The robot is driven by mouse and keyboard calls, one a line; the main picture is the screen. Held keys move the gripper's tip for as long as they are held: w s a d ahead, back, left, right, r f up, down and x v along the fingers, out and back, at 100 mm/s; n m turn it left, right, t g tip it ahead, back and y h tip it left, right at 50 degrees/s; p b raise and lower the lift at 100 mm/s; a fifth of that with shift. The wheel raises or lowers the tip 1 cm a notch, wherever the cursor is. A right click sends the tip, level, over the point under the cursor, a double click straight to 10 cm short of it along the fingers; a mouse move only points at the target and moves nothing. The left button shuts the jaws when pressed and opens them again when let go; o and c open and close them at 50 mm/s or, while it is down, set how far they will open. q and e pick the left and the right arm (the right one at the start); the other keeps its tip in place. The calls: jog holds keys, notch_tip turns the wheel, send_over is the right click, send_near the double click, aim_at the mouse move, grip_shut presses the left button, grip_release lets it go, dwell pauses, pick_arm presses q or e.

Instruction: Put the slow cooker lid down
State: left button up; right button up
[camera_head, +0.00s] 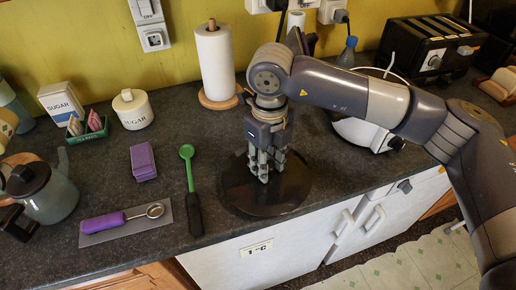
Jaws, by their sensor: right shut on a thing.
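The slow cooker lid (292,193) is a dark, glossy round disc near the counter's front edge. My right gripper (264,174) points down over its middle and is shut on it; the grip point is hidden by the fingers. I cannot tell whether the lid touches the counter or is slightly above it. A white rounded appliance with a dark knob, which looks like the slow cooker (362,133), stands to the right, partly hidden behind my right arm. My left gripper is not in view.
A green-and-black spoon (189,176) lies just left of the lid. Further left are a purple block (143,162), a purple-handled scoop (115,220) and a grey pot (48,195). A paper towel roll (214,65) stands behind, a black toaster (428,48) at back right.

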jog(key=w, duration=0.2)
jog(key=w+a+p, duration=0.1)
jog(key=w, duration=0.2)
jog(key=shift+w+a+f+p, duration=0.25)
jog(key=shift+w+a+p, duration=0.05)
jog(key=shift+w+a, duration=0.1)
jog(key=shift+f+p, duration=0.25)
jog(key=shift+p, duration=0.1)
notch_tip(320, 180, down, 3)
jog(key=shift+r+p, duration=0.2)
jog(key=shift+p, duration=0.45)
jog(key=shift+w+f, duration=0.1)
jog(key=shift+f, duration=0.25)
jog(key=o, duration=0.6)
jog(key=shift+f+b, duration=0.1)
jog(key=shift+b, duration=0.25)
jog(key=o, duration=0.4)
jog(key=shift+o, duration=0.2)
